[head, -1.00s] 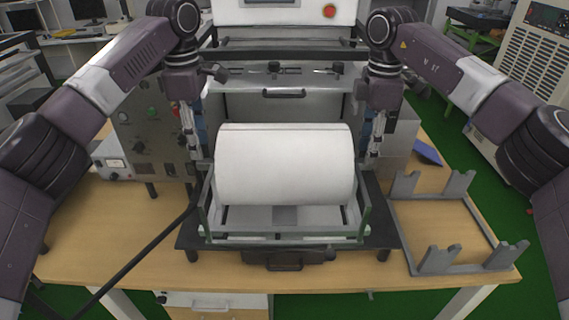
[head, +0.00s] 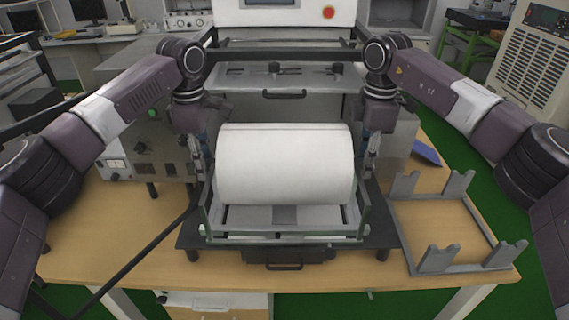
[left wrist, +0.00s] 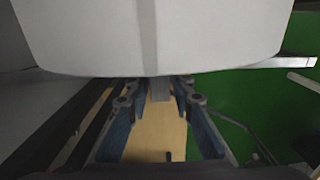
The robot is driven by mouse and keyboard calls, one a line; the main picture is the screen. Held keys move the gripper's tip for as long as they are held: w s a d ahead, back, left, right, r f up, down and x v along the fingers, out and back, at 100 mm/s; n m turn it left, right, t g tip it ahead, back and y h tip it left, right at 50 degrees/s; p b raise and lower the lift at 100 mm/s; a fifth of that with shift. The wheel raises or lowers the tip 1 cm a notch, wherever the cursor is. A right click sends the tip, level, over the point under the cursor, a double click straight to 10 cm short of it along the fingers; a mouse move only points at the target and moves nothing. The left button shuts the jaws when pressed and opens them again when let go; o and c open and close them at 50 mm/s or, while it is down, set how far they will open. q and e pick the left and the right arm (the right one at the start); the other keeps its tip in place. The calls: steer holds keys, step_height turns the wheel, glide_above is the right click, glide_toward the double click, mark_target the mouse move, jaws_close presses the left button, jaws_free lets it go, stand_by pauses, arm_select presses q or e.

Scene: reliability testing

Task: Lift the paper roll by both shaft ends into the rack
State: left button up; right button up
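The white paper roll (head: 284,165) lies level across a grey-green cradle (head: 285,240) at the middle of the table. My left gripper (head: 205,172) points down beside the roll's left end. In the left wrist view its two fingers (left wrist: 160,118) stand apart, with a grey piece showing between their tips. A white shape fills the top of that view; I cannot tell for sure whether it is the roll. My right gripper (head: 368,166) points down beside the roll's right end; its fingers are too small to judge. The grey rack (head: 449,268) with notched uprights stands empty at the right.
A machine with a red button (head: 329,12) stands behind the roll. A control box (head: 150,145) and a dark slanting bar (head: 140,258) are at the left. A blue object (head: 427,156) lies behind the rack.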

arm_select(q)
jaws_close()
arm_select(e)
jaws_close()
arm_select(q)
steer(key=shift+w+r, duration=0.15)
arm_select(e)
steer(key=shift+w+r, duration=0.15)
